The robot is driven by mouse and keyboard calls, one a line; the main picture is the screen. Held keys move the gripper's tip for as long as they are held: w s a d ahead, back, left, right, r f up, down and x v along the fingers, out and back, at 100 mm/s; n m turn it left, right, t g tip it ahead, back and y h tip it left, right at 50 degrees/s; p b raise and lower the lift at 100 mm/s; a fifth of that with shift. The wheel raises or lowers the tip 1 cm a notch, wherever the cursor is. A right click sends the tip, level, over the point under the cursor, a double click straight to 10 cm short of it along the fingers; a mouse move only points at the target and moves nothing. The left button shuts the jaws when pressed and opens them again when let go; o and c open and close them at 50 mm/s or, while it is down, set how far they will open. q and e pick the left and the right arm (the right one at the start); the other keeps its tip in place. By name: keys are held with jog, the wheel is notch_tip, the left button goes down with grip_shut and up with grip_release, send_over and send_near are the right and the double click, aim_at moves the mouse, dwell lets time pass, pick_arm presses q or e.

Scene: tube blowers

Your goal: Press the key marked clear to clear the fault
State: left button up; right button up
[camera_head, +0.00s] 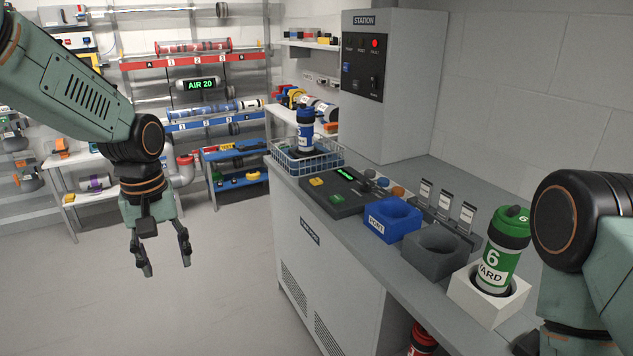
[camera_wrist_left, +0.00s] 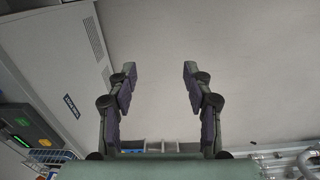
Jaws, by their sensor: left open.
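A dark console (camera_head: 345,194) lies on the counter with a lit green display, a yellow key (camera_head: 317,182) and a green key (camera_head: 336,199). Any lettering on these keys is too small to read, so I cannot tell which is marked clear. The console also shows at the left edge of the left wrist view (camera_wrist_left: 28,122). My left gripper (camera_head: 166,264) is open and empty, pointing down over the floor, left of the counter and apart from the console. Its two fingers stand apart in the left wrist view (camera_wrist_left: 160,72). My right arm enters at right; its gripper is out of view.
A station cabinet (camera_head: 392,85) with a lit red lamp (camera_head: 375,43) stands behind the counter. A wire basket (camera_head: 307,158) holds a blue canister (camera_head: 305,128). A blue holder (camera_head: 392,219), a grey holder (camera_head: 437,252) and a green canister (camera_head: 497,250) line the counter. Floor left is clear.

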pick_arm(q)
jog(key=shift+s, duration=0.15)
jog(key=c, duration=0.6)
grip_shut()
jog(key=shift+f, duration=0.1)
dwell(0.7)
